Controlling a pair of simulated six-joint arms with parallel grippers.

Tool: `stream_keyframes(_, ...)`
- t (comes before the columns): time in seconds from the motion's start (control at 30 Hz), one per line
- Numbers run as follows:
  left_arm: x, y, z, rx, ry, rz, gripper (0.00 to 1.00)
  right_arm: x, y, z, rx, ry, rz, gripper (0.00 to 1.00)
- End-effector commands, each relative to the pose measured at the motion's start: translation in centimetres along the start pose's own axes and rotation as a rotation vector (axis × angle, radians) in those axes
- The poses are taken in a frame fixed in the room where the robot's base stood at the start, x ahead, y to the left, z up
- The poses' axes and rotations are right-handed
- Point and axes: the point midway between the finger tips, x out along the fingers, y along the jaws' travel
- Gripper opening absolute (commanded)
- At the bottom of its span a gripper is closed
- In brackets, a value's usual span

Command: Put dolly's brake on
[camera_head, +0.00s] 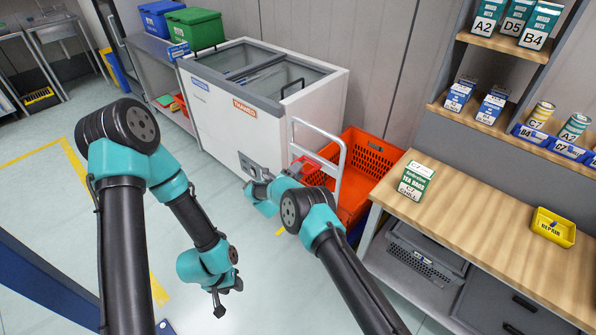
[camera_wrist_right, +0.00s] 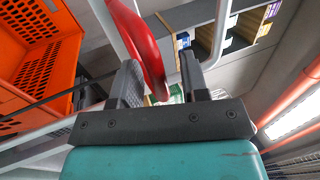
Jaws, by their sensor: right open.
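A red part (camera_head: 309,166) shows near the handle's lower left. In the right wrist view a curved red lever (camera_wrist_right: 146,45) looms close, reaching down between the fingers of my right gripper (camera_wrist_right: 160,88); I cannot tell if they touch it. My right gripper (camera_head: 254,168) is open, left of the handle. My left gripper (camera_head: 227,296) hangs low over the floor, empty, with its fingers apart. My right arm hides the dolly's base.
A white freezer (camera_head: 215,105) stands behind the dolly.

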Motion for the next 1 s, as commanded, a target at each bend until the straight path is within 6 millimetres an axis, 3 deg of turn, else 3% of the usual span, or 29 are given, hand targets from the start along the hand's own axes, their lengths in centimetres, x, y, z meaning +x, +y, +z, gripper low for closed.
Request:
stream_keyframes(0.37,0.0,0.0,0.0,0.0,0.0,0.0,0.4,-1.1,0.1,0.0,-0.001,-0.002,0.001,0.41)
stream_keyframes(0.57,0.0,0.0,0.0,0.0,0.0,0.0,0.4,-4.1,0.1,0.1,-0.001,-0.003,0.001,0.41)
stream_keyframes(1.0,0.0,0.0,0.0,0.0,0.0,0.0,0.4,-12.6,0.0,0.0,-0.002,-0.003,0.0,0.41)
